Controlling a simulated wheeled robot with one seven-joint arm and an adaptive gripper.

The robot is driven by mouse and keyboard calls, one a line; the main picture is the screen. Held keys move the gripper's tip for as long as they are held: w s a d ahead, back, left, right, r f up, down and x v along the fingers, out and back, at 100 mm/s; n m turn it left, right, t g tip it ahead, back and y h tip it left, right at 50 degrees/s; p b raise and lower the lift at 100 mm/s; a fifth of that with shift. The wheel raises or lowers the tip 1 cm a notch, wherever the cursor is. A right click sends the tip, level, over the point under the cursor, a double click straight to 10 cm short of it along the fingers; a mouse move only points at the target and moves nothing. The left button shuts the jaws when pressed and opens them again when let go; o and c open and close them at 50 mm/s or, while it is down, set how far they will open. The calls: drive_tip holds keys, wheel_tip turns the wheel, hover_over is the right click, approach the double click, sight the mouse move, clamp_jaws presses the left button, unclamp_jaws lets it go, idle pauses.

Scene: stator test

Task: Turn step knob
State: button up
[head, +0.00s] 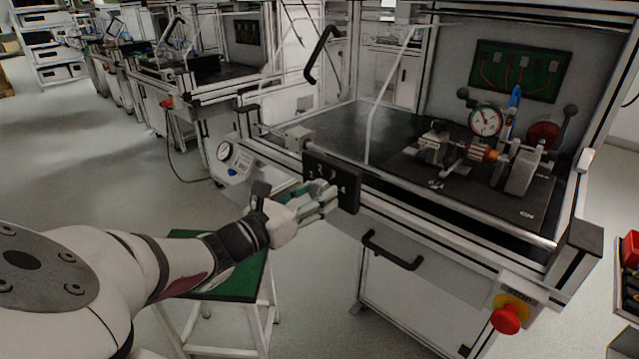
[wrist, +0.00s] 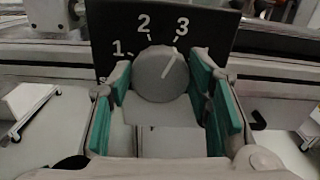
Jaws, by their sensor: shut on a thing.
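The step knob (wrist: 160,74) is a round grey dial with a white pointer line, on a black panel marked 1, 2 and 3. In the wrist view its pointer slants up and right toward the 3. The black panel (head: 347,194) also shows in the head view, on the front edge of the workbench. My gripper (wrist: 162,88) has its green-padded fingers on both sides of the knob and is shut on it. In the head view my gripper (head: 318,197) reaches the panel from the left and hides part of the knob.
A black drawer handle (head: 392,251) is below the panel. A red emergency button (head: 506,318) is at the lower right. A gauge unit (head: 234,162) stands left of the panel. A green-topped stool (head: 225,268) is under my arm. The bench (head: 375,135) carries a test fixture.

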drive_tip(key=m+p, duration=0.2)
drive_tip(key=m, duration=0.2)
drive_tip(key=shift+m+p, duration=0.3)
drive_tip(key=shift+p, duration=0.1)
drive_tip(key=shift+s+m+p, duration=0.1)
drive_tip(key=shift+m+p, duration=0.35)
drive_tip(key=shift+m, duration=1.55)
drive_tip(key=shift+f, duration=0.1)
drive_tip(key=o, duration=1.1)
drive_tip(key=shift+o, duration=0.2)
drive_tip(key=v, duration=1.2)
